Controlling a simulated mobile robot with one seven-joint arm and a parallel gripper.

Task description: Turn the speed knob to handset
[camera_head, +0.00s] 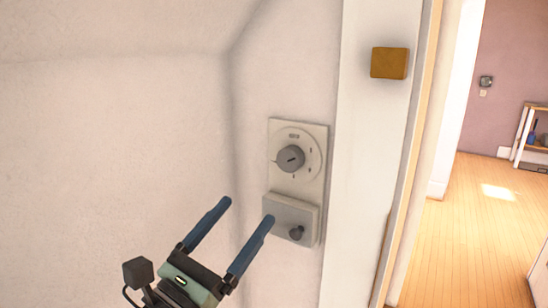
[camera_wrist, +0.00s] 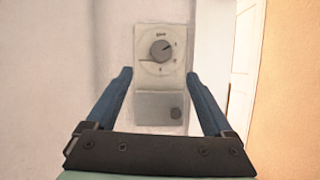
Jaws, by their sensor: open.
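The speed knob (camera_head: 290,158) is a round grey knob on a pale dial plate (camera_head: 312,135) fixed to the wall. Several small marks ring it, too small to read. The knob also shows in the wrist view (camera_wrist: 161,50), with its pointer toward the upper right. Below the dial is a box (camera_head: 283,211) with a smaller dark knob (camera_head: 297,232). My gripper (camera_head: 248,223) is open and empty, with its two blue fingers apart. In the head view it is in front of the wall, left of and lower than the speed knob. In the wrist view the speed knob appears between and beyond the fingertips (camera_wrist: 162,76).
A brown square block (camera_head: 389,63) is on the white door frame (camera_head: 362,140), up and right of the dial. A doorway at right opens onto a wooden floor (camera_head: 465,230) with a shelf (camera_head: 536,135). The wall (camera_head: 110,150) left of the dial is bare.

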